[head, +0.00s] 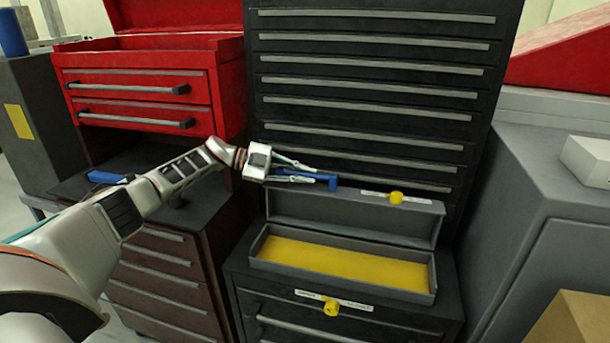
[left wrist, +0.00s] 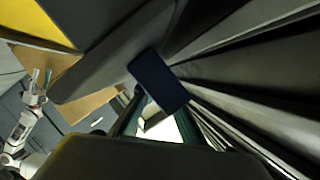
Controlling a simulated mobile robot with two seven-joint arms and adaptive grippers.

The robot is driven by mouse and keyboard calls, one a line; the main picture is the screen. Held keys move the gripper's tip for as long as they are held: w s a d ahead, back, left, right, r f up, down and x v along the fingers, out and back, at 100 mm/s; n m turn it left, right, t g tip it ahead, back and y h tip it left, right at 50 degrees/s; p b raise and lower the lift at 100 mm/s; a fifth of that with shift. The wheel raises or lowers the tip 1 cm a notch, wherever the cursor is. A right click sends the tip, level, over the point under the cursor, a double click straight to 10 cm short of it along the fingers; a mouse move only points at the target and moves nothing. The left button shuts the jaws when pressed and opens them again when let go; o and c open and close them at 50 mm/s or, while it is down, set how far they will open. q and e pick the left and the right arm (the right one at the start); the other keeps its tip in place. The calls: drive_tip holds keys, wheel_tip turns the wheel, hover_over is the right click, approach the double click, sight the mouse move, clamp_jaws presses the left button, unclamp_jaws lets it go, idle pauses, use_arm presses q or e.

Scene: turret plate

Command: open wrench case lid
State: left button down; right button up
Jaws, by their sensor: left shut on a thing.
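The grey wrench case (head: 436,277) stands on the black drawer cabinet, with a yellow lining (head: 340,262) inside. Its lid (head: 345,213) is raised at the back, roughly upright. A blue handle (head: 330,182) sits at the lid's top edge. My left gripper (head: 300,174) is shut on the blue handle, reaching in from the left. The handle shows dark blue in the left wrist view (left wrist: 158,83). My right gripper (left wrist: 41,78) shows small at the left of the left wrist view, its fingers apart and empty; it is outside the head view.
A tall black drawer stack (head: 365,90) rises right behind the lid. A red tool chest (head: 150,90) stands at the left on a dark cabinet. A grey cabinet (head: 540,190) and a cardboard box (head: 575,320) are at the right.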

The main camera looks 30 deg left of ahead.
idle(0.3)
use_arm(q)
drive_tip(key=c, duration=2.4)
unclamp_jaws()
drive_tip(key=shift+d, duration=0.1)
drive_tip(key=shift+o, duration=0.2)
use_arm(e)
drive_tip(key=shift+d, duration=0.1)
use_arm(q)
drive_tip(key=v, duration=0.3)
drive_tip(key=f+v, duration=0.1)
drive_tip(key=v, duration=0.5)
drive_tip(key=shift+a+f, duration=0.35)
drive_tip(key=shift+f, duration=0.05)
drive_tip(key=s+a, duration=0.2)
drive_tip(key=a, duration=0.1)
drive_tip(key=s+a, duration=0.1)
drive_tip(key=a, duration=0.1)
drive_tip(key=shift+s, duration=0.1)
drive_tip(key=shift+d, duration=0.1)
